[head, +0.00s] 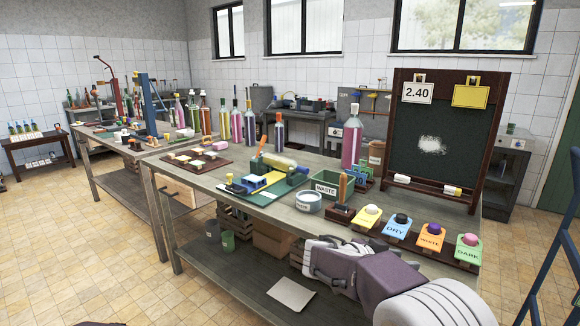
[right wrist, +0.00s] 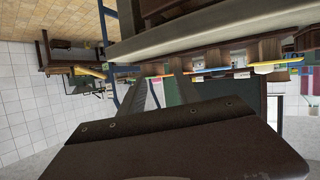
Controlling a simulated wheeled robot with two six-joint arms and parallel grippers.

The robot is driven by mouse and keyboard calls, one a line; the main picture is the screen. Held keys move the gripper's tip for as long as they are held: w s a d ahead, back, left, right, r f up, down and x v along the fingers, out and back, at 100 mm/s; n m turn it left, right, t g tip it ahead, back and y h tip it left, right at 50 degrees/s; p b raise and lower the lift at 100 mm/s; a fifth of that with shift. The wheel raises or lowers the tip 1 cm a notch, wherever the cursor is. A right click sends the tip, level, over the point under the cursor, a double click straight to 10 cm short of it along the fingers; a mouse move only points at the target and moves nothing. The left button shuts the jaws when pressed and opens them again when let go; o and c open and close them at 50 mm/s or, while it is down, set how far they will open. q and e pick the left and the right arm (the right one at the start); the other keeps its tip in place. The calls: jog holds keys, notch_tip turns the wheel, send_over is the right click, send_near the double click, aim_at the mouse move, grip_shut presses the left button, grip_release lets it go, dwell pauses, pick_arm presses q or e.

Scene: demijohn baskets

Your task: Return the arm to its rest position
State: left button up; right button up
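My right arm reaches in from the bottom right of the head view. Its purple and white gripper (head: 325,264) is in front of the near edge of the workbench (head: 232,192), over the lower shelf. I cannot make out a gap between its fingers or anything held in it. My left gripper is not in view; only a dark sliver shows at the bottom left edge of the head view.
Colored tags with knobs, such as the orange one (head: 430,238), line the bench's front right. A chalkboard (head: 445,130), a green waste box (head: 333,187) and a tall pink bottle (head: 352,137) stand behind. A blue frame (head: 555,235) rises at the right. Open floor lies left.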

jog(key=s+d+f+n+g+y, duration=0.25)
jog(key=s+f+g+y, duration=0.4)
jog(key=s+f, duration=1)
jog(key=s+a+f+n+t+y, duration=0.1)
jog(key=s+a+f+n+y, duration=0.2)
jog(key=s+a, duration=0.15)
jog(key=s+a+f+n+t+y, duration=0.1)
jog(key=s+a+f+n+y, duration=0.25)
jog(key=a, duration=0.25)
notch_tip(320, 180, up, 21)
jog(key=w+n+p, duration=0.2)
jog(key=n+p, duration=0.1)
jog(key=p, duration=1.7)
jog(key=shift+w+a+r, duration=0.15)
jog(key=shift+w+a, duration=0.05)
jog(key=shift+a, duration=0.05)
